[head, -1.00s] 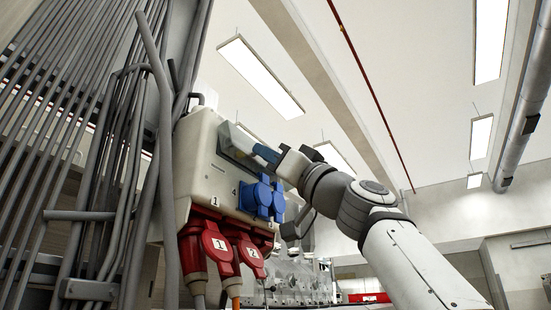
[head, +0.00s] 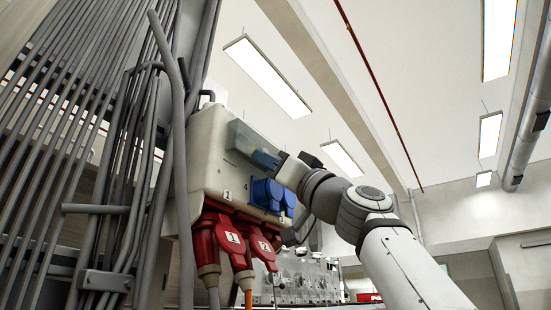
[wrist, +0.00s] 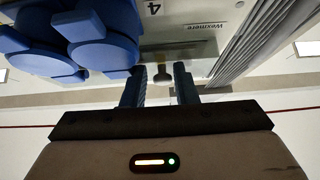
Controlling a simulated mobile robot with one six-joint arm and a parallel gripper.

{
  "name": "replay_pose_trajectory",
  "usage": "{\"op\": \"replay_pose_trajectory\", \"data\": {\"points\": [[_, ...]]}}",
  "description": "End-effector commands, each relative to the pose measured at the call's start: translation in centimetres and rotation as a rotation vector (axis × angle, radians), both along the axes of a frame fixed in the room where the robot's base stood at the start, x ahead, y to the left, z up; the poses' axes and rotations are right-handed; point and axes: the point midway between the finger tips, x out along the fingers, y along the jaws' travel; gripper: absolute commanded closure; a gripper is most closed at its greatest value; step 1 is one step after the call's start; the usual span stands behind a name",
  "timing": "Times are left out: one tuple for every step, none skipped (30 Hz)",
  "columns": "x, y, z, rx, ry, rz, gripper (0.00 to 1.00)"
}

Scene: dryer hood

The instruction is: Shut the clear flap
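The clear flap (head: 252,137) is a greyish see-through cover on the upper front of a cream socket box (head: 207,155). My gripper (head: 265,158) is at the flap's lower right part, and its blue fingers show partly through the clear material. In the wrist view my gripper (wrist: 160,84) has its two blue fingers apart, with a gap between them. A small dark knob-like part (wrist: 163,75) shows in that gap, near the fingertips. I cannot tell whether the fingers touch the flap, or how far it stands from the box. The flap's outline is not clear in the wrist view.
Blue sockets (head: 269,194) sit on the box just below my gripper; they also show at upper left in the wrist view (wrist: 95,40). Red plugs (head: 233,240) with cables hang beneath. Grey pipes (head: 170,110) stand close on the left. Open room lies to the right.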

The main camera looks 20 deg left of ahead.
Motion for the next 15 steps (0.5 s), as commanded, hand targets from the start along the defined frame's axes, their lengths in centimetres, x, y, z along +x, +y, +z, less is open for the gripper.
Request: {"op": "replay_pose_trajectory", "data": {"points": [[-0.12, -0.11, 0.12, 0.001, -0.002, -0.001, 0.69], [-0.14, -0.15, 0.15, 0.002, -0.002, -0.001, 0.66], [-0.17, -0.18, 0.18, 0.003, -0.003, -0.002, 0.63], [-0.18, -0.21, 0.2, 0.003, -0.003, -0.003, 0.61], [-0.2, -0.23, 0.21, 0.004, -0.003, -0.003, 0.61], [-0.2, -0.25, 0.23, 0.004, -0.004, -0.003, 0.61], [-0.22, -0.27, 0.24, 0.005, -0.004, -0.003, 0.61], [-0.23, -0.29, 0.25, 0.005, -0.004, -0.003, 0.61], [-0.24, -0.31, 0.26, 0.005, -0.004, -0.003, 0.61], [-0.25, -0.33, 0.25, 0.005, -0.005, -0.004, 0.61], [-0.26, -0.38, 0.21, 0.006, -0.005, -0.004, 0.61], [-0.31, -0.48, 0.09, 0.006, -0.005, -0.004, 0.61], [-0.33, -0.6, -0.06, 0.006, -0.005, -0.005, 0.61], [-0.38, -0.74, -0.25, 0.006, -0.005, -0.005, 0.61], [-0.47, -1.01, -0.56, 0.006, -0.005, -0.005, 0.61]]}}
